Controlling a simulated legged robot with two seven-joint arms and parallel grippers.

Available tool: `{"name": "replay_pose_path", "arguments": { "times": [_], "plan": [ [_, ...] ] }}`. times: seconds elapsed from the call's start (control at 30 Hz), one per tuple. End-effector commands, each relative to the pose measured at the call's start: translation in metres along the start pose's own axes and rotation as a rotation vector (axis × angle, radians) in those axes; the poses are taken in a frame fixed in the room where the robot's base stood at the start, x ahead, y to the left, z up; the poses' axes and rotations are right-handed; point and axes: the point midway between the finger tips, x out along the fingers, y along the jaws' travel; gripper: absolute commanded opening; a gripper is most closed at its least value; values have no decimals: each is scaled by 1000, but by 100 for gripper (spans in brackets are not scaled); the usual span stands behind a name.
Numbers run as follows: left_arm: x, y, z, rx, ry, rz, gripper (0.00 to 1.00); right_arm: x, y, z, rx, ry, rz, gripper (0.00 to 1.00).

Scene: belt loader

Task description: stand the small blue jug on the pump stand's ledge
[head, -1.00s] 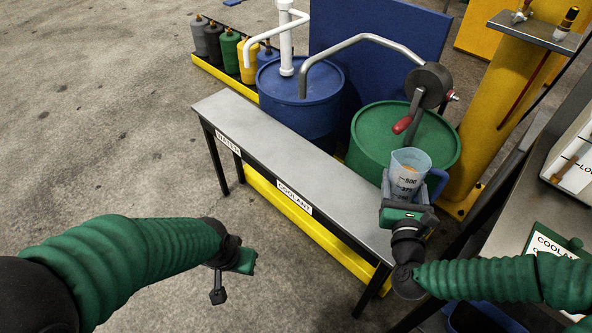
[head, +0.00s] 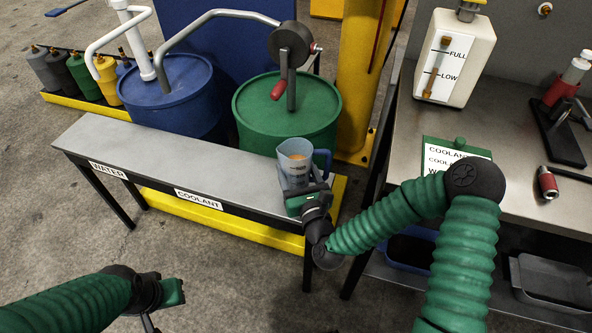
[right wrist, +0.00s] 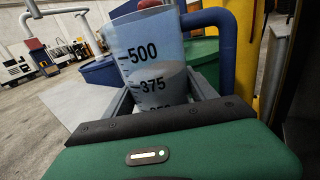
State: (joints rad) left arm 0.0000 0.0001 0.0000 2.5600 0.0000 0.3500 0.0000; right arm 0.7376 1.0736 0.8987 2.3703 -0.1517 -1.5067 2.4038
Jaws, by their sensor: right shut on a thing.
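The small blue jug (head: 295,158) is translucent, with a dark blue handle and printed marks. It is roughly upright at the right end of the pump stand's grey ledge (head: 150,158). I cannot tell whether its base touches the ledge. My right gripper (head: 301,185) is shut on the jug's lower part, hiding its base. In the right wrist view the jug (right wrist: 145,55) shows 500 and 375 marks, with the handle on the right. My left gripper (head: 168,295) is low at the left, away from the ledge; its finger opening is unclear.
The ledge's front carries WATER and COOLANT labels. Behind it stand a blue drum (head: 180,95) and a green drum (head: 270,120) with a red-handled crank pump (head: 292,50). A workbench (head: 510,130) at the right holds a white tank (head: 455,60) and a COOLANT sign (head: 450,155).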

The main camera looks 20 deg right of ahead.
Motion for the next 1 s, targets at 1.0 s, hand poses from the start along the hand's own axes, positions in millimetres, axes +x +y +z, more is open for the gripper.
{"name": "replay_pose_path", "arguments": {
  "times": [1.0],
  "plan": [
    [-71,0,-17,0,1,0,28,-86,0,12,3,6,-1,87]
  ]
}}
